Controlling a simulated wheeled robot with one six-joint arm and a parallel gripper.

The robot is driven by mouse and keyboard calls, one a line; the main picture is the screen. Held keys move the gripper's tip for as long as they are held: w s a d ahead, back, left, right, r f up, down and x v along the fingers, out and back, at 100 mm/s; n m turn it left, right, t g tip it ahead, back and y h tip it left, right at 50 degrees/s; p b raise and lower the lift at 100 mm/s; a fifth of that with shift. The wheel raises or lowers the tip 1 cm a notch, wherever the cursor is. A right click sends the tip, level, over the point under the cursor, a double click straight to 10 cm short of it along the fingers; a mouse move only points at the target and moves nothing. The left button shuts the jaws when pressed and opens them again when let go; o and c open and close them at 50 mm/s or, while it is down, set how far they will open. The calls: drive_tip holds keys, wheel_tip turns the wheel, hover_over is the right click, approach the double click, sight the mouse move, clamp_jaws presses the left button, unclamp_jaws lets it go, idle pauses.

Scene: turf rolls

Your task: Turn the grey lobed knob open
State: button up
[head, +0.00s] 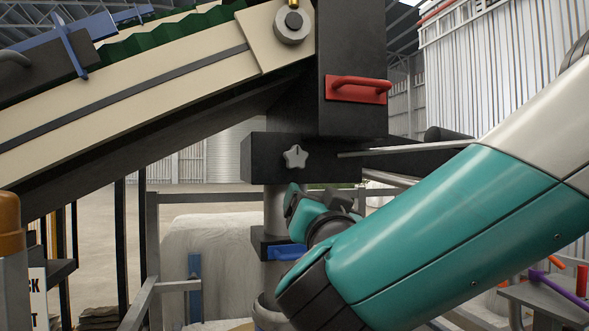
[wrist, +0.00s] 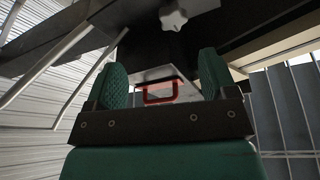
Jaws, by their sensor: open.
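The grey lobed knob (head: 295,157) is a light star shape on the front of a black box under the conveyor's end. It also shows at the top of the wrist view (wrist: 174,20), beyond my fingers. My gripper (wrist: 158,85) is open, with its two green ribbed fingers wide apart and nothing between them. In the head view my gripper (head: 300,200) is small and partly hidden by my wrist, a little below the knob and apart from it.
A red handle (head: 358,89) on a red plate is above and right of the knob. The cream conveyor (head: 120,105) slopes down to the left. A thin pale rod (head: 405,149) runs right from the box. Grey rails (head: 152,255) and a blue part (head: 287,252) are below.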

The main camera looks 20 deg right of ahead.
sight(296, 160)
drive_tip(key=shift+t+y, duration=0.3)
drive_tip(key=shift+t, duration=0.1)
drive_tip(key=p+x, duration=0.4)
drive_tip(key=x, duration=0.1)
drive_tip(key=r+p+x, duration=0.1)
drive_tip(key=p+x, duration=0.3)
drive_tip(key=x, duration=0.1)
drive_tip(key=p+x, duration=0.4)
drive_tip(key=x, duration=0.2)
drive_tip(key=shift+s+a+r, duration=0.2)
drive_tip(key=shift+a+r, duration=0.2)
drive_tip(key=shift+r, duration=0.05)
drive_tip(key=shift+w+d+p, duration=0.1)
drive_tip(key=shift+w+p, duration=0.45)
drive_tip(key=shift+w, duration=0.05)
drive_tip(key=shift+c, duration=0.3)
drive_tip(key=c, duration=0.9)
drive_tip(key=shift+o, duration=0.2)
